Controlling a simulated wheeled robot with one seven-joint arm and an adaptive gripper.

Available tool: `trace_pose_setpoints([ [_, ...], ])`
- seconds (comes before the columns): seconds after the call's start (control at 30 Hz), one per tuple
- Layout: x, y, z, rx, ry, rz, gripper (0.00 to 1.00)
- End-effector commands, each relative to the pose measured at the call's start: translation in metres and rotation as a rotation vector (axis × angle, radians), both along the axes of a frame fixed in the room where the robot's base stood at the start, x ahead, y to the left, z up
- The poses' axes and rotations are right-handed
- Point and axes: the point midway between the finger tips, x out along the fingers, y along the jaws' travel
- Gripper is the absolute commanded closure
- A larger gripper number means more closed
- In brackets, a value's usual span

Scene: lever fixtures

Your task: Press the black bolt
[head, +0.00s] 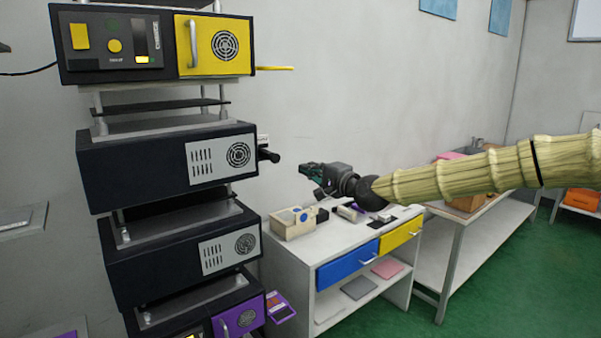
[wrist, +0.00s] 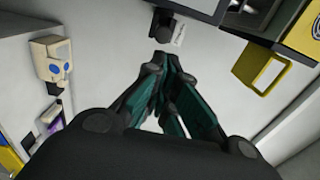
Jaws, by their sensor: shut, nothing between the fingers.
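The black bolt (head: 268,155) sticks out from the right side of the second dark unit (head: 120,165) in the stack. A small white label sits beside it. In the wrist view the bolt (wrist: 163,24) is at the top centre, just past my fingertips. My gripper (head: 303,169) is to the right of the bolt and slightly lower in the head view, with a gap between them. Its green fingers (wrist: 168,62) are shut, empty and point towards the bolt.
A yellow-doored unit (head: 210,45) tops the stack, with a yellow part (head: 275,68) jutting right. Below my gripper, a white table (head: 300,250) holds a wooden box (head: 292,222) and small items.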

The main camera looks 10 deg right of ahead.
Motion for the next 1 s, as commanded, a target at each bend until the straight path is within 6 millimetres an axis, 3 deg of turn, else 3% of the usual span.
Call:
trace_pose_setpoints([
  [0.23,-0.016,-0.009,-0.001,-0.001,0.001,0.001,1.0],
  [0.67,-0.019,-0.009,-0.003,-0.003,0.004,0.002,1.0],
  [0.77,-0.021,-0.004,-0.021,-0.023,0.02,0.007,1.0],
  [0.83,-0.025,0.004,-0.046,-0.052,0.04,0.015,1.0],
  [1.0,-0.047,0.027,-0.134,-0.16,0.121,0.043,1.0],
])
